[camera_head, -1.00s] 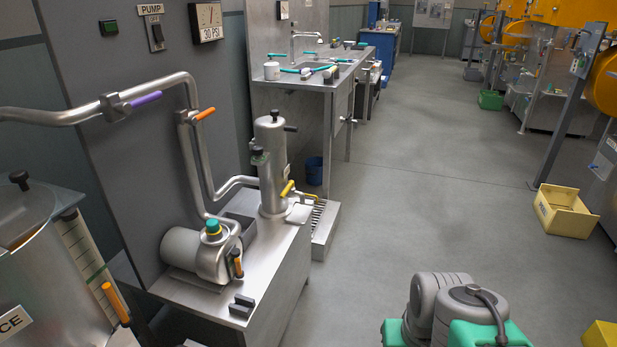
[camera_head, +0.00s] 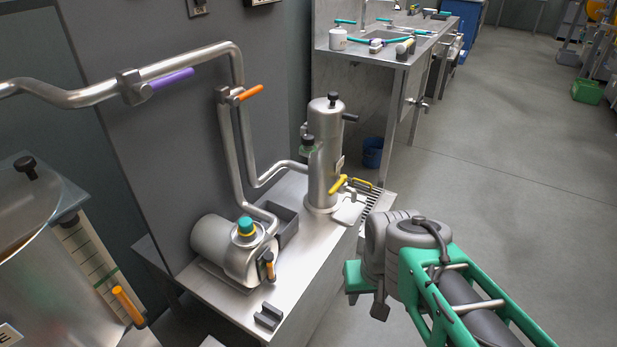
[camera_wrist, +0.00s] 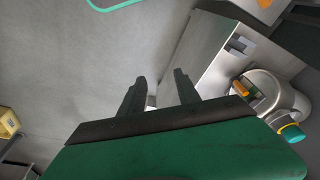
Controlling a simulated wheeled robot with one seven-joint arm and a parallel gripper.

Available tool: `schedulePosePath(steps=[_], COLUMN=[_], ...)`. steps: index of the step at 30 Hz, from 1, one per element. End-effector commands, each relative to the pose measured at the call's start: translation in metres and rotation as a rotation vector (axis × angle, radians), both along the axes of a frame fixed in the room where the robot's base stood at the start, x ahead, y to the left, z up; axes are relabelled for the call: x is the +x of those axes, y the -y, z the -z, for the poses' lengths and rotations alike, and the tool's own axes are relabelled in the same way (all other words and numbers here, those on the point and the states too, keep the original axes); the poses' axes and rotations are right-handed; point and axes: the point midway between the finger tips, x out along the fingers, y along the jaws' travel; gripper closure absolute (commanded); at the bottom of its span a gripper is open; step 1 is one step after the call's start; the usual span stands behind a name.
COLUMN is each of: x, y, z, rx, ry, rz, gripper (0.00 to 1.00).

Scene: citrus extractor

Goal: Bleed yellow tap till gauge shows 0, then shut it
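The yellow tap (camera_head: 339,185) is a small lever low on the front of an upright steel cylinder (camera_head: 324,150) on the steel bench. A drain grating (camera_head: 370,200) lies beside it. The gauge (camera_head: 262,2) is cut off by the top edge of the head view, so its needle cannot be read now. My gripper (camera_wrist: 160,76) has its two dark fingers apart with nothing between them in the wrist view. In the head view it is low, right of the bench and apart from the tap. The tap is not visible in the wrist view.
A pump (camera_head: 235,250) with an orange lever sits on the bench. Pipes with a purple valve handle (camera_head: 172,79) and an orange one (camera_head: 251,92) run along the panel. A tank (camera_head: 45,270) stands at left. The floor (camera_head: 490,170) to the right is open.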

Motion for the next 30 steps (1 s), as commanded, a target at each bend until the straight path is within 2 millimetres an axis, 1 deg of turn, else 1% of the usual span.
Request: schedulePosePath(steps=[1,2,3,5,6,7,8,9,11,12,15,18,20,23,26,30], x=[0.017,0.031,0.052,0.091,0.119,0.141,0.162,0.19,0.23,0.254,0.304,0.336,0.346,0.355,0.36,0.371], y=[-0.001,-0.001,0.0,0.001,0.001,0.002,0.002,0.001,0.0,-0.001,-0.003,-0.005,-0.006,-0.006,-0.005,-0.003], z=[-0.018,-0.027,-0.04,-0.059,-0.069,-0.075,-0.079,-0.083,-0.085,-0.083,-0.073,-0.06,-0.054,-0.044,-0.03,-0.004], rx=[0.002,0.005,0.009,0.018,0.025,0.03,0.037,0.046,0.059,0.069,0.092,0.11,0.117,0.121,0.122,0.121], ry=[0.006,0.013,0.026,0.048,0.066,0.079,0.093,0.112,0.139,0.158,0.199,0.227,0.24,0.247,0.246,0.245], rz=[0.023,0.048,0.085,0.151,0.198,0.235,0.27,0.316,0.384,0.425,0.517,0.578,0.599,0.613,0.614,0.614], gripper=[0.61,0.61,0.61,0.61,0.61,0.61,0.61,0.61,0.61,0.61,0.61,0.61,0.61,0.61,0.61,0.61])
